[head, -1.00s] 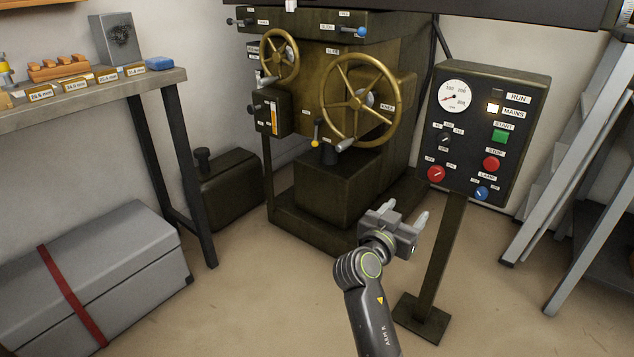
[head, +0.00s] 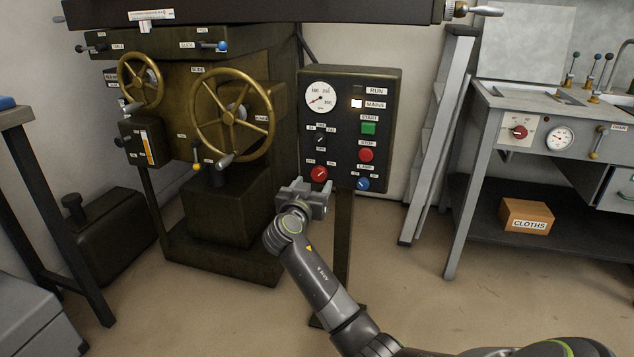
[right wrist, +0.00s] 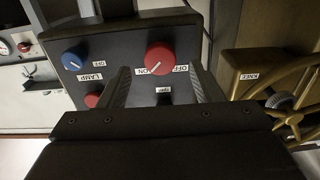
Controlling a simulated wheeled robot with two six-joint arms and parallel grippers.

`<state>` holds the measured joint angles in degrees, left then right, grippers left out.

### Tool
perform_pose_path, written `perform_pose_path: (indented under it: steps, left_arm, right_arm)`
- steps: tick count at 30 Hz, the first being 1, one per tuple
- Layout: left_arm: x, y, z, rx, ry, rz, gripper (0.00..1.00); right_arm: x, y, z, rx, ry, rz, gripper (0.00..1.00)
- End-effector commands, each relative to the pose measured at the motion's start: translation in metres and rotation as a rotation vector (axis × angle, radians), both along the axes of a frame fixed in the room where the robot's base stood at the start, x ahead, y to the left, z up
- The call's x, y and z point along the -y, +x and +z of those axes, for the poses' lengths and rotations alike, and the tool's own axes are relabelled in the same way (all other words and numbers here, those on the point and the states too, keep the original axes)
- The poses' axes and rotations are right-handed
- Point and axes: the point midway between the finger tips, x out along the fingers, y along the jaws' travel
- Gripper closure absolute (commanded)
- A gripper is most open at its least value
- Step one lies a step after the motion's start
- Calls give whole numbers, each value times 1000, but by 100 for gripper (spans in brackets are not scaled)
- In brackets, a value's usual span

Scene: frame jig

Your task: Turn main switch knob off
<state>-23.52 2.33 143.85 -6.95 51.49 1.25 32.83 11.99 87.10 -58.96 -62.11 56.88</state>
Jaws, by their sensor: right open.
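The main switch knob (head: 319,174) is a red round knob at the lower left of the dark control panel (head: 345,88), with OFF and ON labels above it. In the right wrist view the knob (right wrist: 160,58) appears upside down, its white mark towards the ON label. My right gripper (head: 305,186) is open and empty, just below and in front of the knob. In the right wrist view the knob shows between and beyond the two fingers (right wrist: 160,72), apart from them. My left gripper is out of view.
A blue lamp knob (head: 362,184) and a red stop button (head: 366,155) sit close by on the panel. The mains lamp (head: 356,104) is lit. A machine with a brass handwheel (head: 232,153) stands left. A ladder (head: 437,140) leans to the right.

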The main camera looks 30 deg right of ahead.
Motion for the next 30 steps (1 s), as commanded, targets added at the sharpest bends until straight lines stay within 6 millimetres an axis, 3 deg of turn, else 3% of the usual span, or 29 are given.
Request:
perform_pose_path:
  steps: [3,9,20,30]
  left_arm:
    - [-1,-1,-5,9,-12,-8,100]
    - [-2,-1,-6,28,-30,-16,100]
    - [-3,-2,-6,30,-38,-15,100]
    - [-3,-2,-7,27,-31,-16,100]
  right_arm:
    - [17,13,-1,1,-1,-3,41]
    - [30,26,0,1,-1,-1,41]
    - [34,28,0,0,1,0,41]
    - [33,28,0,0,1,0,84]
